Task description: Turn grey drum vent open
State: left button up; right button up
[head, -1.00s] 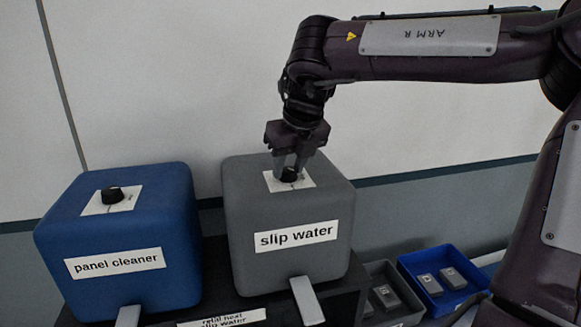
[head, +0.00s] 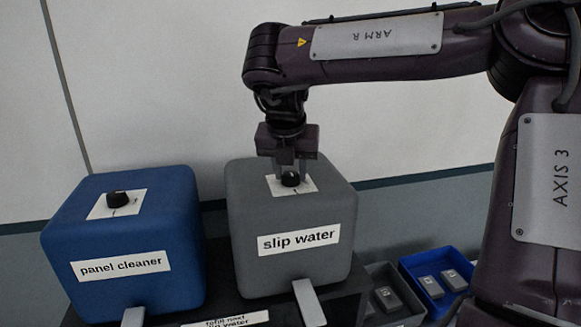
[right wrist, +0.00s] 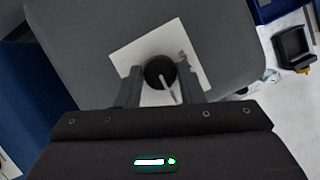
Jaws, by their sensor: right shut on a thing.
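The grey drum (head: 292,238), labelled "slip water", stands upright in the middle of the head view. Its black vent knob (head: 290,179) sits on a white square plate (head: 303,186) on the drum's top. My right gripper (head: 291,178) points down over the drum, its fingers on either side of the knob and shut on it. In the right wrist view the knob (right wrist: 160,72) sits between the two fingers (right wrist: 158,84), with a pale pointer line slanting to the lower right. My left gripper is not in view.
A blue drum (head: 124,245) labelled "panel cleaner" stands to the left with its own black knob (head: 118,198). Blue (head: 446,305) and grey bins with small blocks lie at lower right. A wall is close behind the drums.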

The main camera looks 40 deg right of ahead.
aim_at(290, 173)
dwell(0.4)
jog(key=o, duration=1)
jog(key=shift+w, duration=0.1)
jog(key=v, duration=0.4)
jog(key=shift+r+b, duration=0.25)
jog(key=shift+b, duration=0.05)
jog(key=p+v, duration=0.1)
jog(key=v, duration=0.2)
jog(key=shift+a+r+p, duration=0.1)
jog(key=shift+p, duration=0.2)
